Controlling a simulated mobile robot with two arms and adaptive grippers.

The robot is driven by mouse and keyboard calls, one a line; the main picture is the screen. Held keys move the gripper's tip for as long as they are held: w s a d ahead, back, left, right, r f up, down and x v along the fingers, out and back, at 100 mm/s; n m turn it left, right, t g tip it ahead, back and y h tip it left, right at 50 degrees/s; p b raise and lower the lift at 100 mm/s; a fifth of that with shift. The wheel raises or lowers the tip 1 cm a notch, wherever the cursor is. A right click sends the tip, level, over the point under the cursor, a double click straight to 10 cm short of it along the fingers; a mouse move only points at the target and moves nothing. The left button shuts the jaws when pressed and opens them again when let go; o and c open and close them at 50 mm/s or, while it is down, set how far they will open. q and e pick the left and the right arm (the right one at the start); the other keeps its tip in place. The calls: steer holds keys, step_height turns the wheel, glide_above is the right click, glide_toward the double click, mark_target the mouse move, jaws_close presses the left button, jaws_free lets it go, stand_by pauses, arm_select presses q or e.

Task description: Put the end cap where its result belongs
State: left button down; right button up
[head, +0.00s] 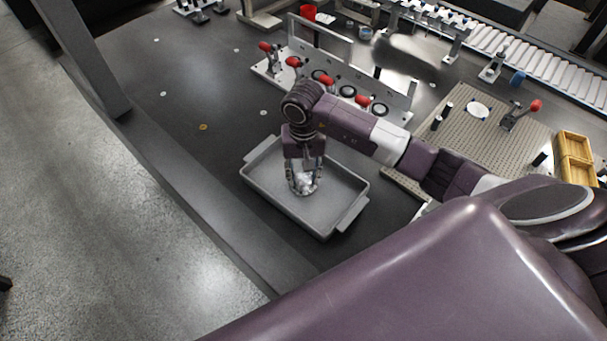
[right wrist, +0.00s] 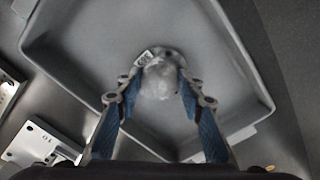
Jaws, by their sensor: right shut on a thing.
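My right gripper (head: 304,184) points down inside a grey tray (head: 262,187) and is shut on a pale, shiny end cap (head: 305,181). In the right wrist view the end cap (right wrist: 160,78) sits between the fingertips of the right gripper (right wrist: 155,82), over the floor of the tray (right wrist: 95,50). A small dark-and-white mark shows at its upper left. I cannot tell whether the end cap touches the tray floor. The tray holds nothing else that I can see. My left gripper is not in view.
Behind the tray stands a fixture plate (head: 395,116) with several red-handled clamps. A perforated plate (head: 472,128) lies to the right, with yellow bins (head: 575,158) beyond it. A roller conveyor (head: 535,62) runs along the back right. The dark table (head: 170,65) is mostly clear at left.

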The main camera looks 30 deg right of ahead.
mark_target(303, 179)
steer(key=shift+f, duration=0.1)
steer(key=o, duration=1.3)
steer(key=shift+r, duration=0.3)
step_height(303, 179, up, 12)
steer(key=shift+f+b, duration=0.15)
steer(key=shift+b, duration=0.85)
